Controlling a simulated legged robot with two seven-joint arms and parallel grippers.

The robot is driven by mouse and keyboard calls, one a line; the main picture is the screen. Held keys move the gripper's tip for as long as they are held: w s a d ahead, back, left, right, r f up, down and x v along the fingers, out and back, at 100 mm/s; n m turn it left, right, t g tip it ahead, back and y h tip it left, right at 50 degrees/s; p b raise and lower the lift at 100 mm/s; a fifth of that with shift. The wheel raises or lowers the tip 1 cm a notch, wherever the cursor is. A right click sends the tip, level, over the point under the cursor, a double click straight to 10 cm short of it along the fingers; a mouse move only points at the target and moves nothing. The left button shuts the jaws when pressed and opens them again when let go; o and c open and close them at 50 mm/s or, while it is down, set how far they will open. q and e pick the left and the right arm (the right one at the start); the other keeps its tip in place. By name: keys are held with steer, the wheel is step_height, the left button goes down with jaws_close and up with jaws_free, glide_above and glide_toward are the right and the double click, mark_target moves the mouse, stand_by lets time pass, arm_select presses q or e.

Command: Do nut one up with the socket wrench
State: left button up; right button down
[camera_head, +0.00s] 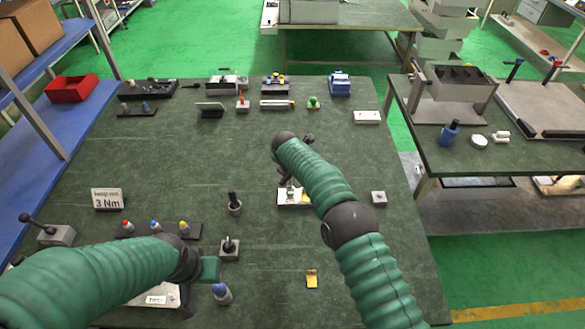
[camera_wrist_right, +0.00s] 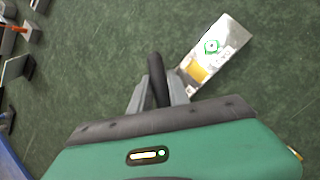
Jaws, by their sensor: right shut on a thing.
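My right gripper (camera_wrist_right: 158,92) is shut on a dark, rod-like handle (camera_wrist_right: 157,68) in the right wrist view, seemingly the socket wrench. Its socket end cannot be made out. The heating element plate (camera_wrist_right: 228,42), pale with a yellow patch and a green-ringed spot, lies just beyond and right of the fingers there. In the head view the plate (camera_head: 285,198) is mid-table, partly covered by my right arm. Nut one cannot be told apart at this size. My left gripper (camera_head: 186,298) is low at the left in the head view; its fingers are not clear.
A "3 Nm" sign (camera_head: 107,199) stands at the left. A rack with coloured-top pieces (camera_head: 150,229), a dark upright tool (camera_head: 234,203) and a block with a post (camera_head: 229,248) are between my arms. A small grey block (camera_head: 379,198) is right of the plate.

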steer(key=shift+r+n, duration=0.15)
steer(key=shift+n, duration=0.25)
steer(key=shift+w+y, duration=0.1)
steer(key=shift+y, duration=0.2)
steer(key=shift+a+n+y+p, duration=0.1)
steer(key=shift+n+y+p, duration=0.2)
steer(key=shift+n+p, duration=0.5)
steer(key=shift+a+n+y, duration=0.1)
steer(key=shift+n+y, duration=0.3)
steer(key=shift+n, duration=1)
steer(key=shift+f, duration=0.2)
